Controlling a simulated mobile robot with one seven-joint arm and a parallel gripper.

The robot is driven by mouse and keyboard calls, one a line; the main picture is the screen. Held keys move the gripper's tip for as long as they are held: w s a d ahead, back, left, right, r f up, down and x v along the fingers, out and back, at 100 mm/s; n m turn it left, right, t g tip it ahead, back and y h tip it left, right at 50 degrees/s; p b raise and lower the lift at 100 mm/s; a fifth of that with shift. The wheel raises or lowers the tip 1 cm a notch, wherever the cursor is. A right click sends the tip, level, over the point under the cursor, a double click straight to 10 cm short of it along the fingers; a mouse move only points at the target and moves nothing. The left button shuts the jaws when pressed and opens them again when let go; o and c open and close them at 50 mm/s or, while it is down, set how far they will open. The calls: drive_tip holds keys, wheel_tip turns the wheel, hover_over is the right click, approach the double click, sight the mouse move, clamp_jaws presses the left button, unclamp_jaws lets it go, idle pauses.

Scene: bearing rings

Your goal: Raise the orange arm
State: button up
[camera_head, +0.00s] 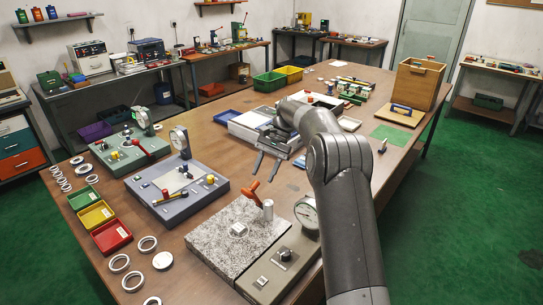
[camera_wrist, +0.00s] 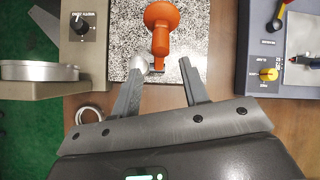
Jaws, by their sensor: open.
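The orange arm (camera_head: 252,194) is a short orange lever beside an upright metal post (camera_head: 268,210) on a speckled granite plate (camera_head: 225,235). In the wrist view the orange arm (camera_wrist: 161,30) has a wide round end, and its narrow end reaches down between the finger lines. My gripper (camera_head: 265,174) is open and empty, above and behind the orange arm in the head view. In the wrist view my gripper (camera_wrist: 161,66) has its tips on either side of the arm's narrow end. The left tip overlaps the silver post top (camera_wrist: 145,64); I cannot tell whether they touch.
A grey unit with a dial gauge (camera_head: 306,213) and a knob (camera_head: 285,254) adjoins the granite plate. A blue-grey fixture (camera_head: 178,192) with a yellow-ended lever stands to the left. Green, yellow and red bins (camera_head: 111,236) and several metal rings (camera_head: 162,260) lie at the table's left.

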drive_tip(key=v, duration=0.8)
drive_tip(key=s+d+r+n+t+h, duration=0.1)
drive_tip(key=s+r+t+h, duration=0.15)
drive_tip(key=s+r, duration=0.6)
drive_tip(key=s+d+r+n+t+h, duration=0.1)
drive_tip(key=s+r+t, duration=0.3)
drive_tip(key=s, duration=0.8)
drive_tip(key=s+d+f+n+t+h, duration=0.1)
drive_tip(key=s+f, duration=0.3)
drive_tip(key=s, duration=0.7)
drive_tip(key=s+d+f+n+t, duration=0.2)
drive_tip(key=s+d+f+t, duration=0.1)
drive_tip(key=s, duration=0.9)
drive_tip(key=shift+s+d+f+h, duration=0.2)
drive_tip(key=shift+d+f+h, duration=0.15)
drive_tip(key=shift+d+f, duration=0.35)
